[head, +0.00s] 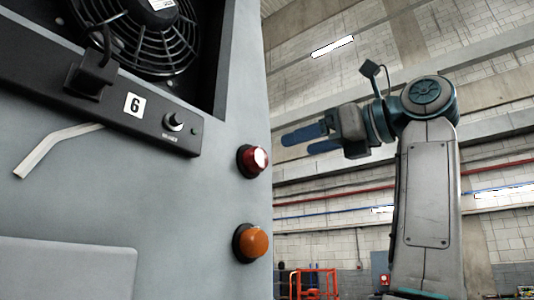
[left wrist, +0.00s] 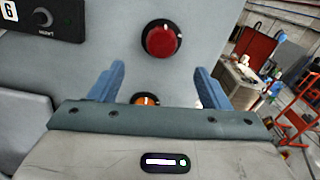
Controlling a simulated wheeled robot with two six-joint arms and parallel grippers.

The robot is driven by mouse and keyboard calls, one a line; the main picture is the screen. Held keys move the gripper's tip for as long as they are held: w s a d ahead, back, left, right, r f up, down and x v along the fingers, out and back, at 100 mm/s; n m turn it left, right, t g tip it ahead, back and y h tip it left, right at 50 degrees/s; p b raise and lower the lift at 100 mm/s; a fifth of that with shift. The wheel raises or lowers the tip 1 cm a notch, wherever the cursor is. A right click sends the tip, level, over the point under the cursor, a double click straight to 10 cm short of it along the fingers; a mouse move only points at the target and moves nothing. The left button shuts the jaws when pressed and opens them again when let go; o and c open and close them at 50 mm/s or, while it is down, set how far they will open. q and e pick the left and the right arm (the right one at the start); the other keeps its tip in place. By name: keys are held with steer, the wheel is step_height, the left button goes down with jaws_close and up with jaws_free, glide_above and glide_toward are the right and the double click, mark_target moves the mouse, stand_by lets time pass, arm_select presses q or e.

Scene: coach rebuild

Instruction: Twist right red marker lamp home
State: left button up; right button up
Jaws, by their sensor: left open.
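The red marker lamp (head: 253,160) sits in a dark round base near the right edge of the grey coach panel. It also shows in the left wrist view (left wrist: 163,40), just beyond the gap between my fingertips. Whether it is fully seated cannot be told. My left gripper (head: 301,142) has blue fingers, which are apart and empty. In the head view it is to the right of the lamp and a little higher, clear of it. In the left wrist view my left gripper (left wrist: 159,70) faces the panel. My right gripper is not in view.
An amber lamp (head: 251,243) is below the red one. A dark control strip (head: 110,100) with a knob (head: 173,121) and a "6" label is at upper left, under a fan (head: 140,35). A pale bar (head: 55,148) sticks out below it.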

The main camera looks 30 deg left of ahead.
mark_target(263, 158)
arm_select(q)
steer(key=a+p, duration=0.1)
steer(key=a, duration=0.2)
steer(key=a+p, duration=0.1)
steer(key=a, duration=0.2)
steer(key=w+a+p, duration=0.1)
steer(key=a, duration=0.3)
steer(key=shift+f, duration=0.1)
steer(key=shift+w+d, duration=0.1)
steer(key=c, duration=1)
